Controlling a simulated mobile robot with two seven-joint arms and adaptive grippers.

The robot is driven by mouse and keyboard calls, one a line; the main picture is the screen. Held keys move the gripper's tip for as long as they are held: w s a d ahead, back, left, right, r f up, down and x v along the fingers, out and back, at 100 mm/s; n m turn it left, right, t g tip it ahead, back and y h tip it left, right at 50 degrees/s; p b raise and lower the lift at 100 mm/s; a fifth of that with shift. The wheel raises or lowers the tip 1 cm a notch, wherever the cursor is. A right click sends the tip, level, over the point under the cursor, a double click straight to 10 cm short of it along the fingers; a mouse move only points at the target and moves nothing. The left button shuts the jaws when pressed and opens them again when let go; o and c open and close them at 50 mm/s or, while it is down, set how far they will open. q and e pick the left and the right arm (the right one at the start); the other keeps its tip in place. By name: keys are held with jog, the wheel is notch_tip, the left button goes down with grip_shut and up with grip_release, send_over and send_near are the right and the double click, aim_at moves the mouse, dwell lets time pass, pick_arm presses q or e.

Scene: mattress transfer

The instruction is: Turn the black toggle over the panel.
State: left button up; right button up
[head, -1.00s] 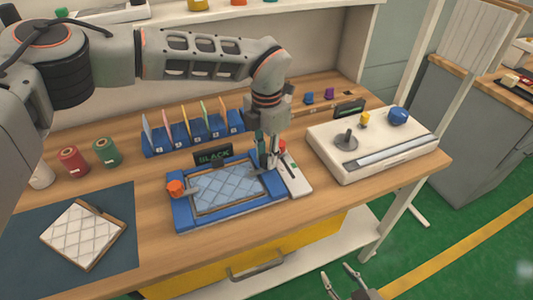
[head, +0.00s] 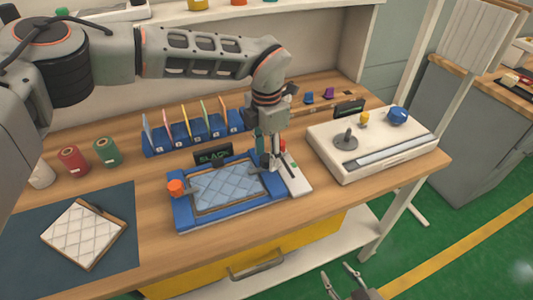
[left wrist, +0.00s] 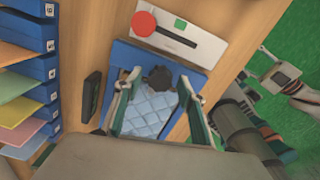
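The blue quilted panel (head: 222,187) lies in a blue frame (head: 185,222) on the bench. The black toggle (left wrist: 157,78) shows at the frame's end in the left wrist view, at the panel's edge; in the head view my gripper largely covers it. My left gripper (head: 268,162) points down at the frame's right end. In the left wrist view its fingers (left wrist: 158,88) stand apart, one on each side of the toggle, with visible gaps. An orange toggle (head: 175,188) sits at the frame's left end. My right gripper (head: 339,272) is open and empty, low in front of the bench.
A white unit with a red knob (left wrist: 143,23) stands close beside the frame's right end. A small display (head: 213,155) and a blue rack (head: 190,137) stand behind. A white console (head: 370,145) is at right. A quilted white sample (head: 82,233) lies at left.

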aim_at(267, 158)
pick_arm(q)
notch_tip(267, 158, up, 12)
dwell(0.7)
jog(key=shift+s+f, duration=0.1)
dwell(0.3)
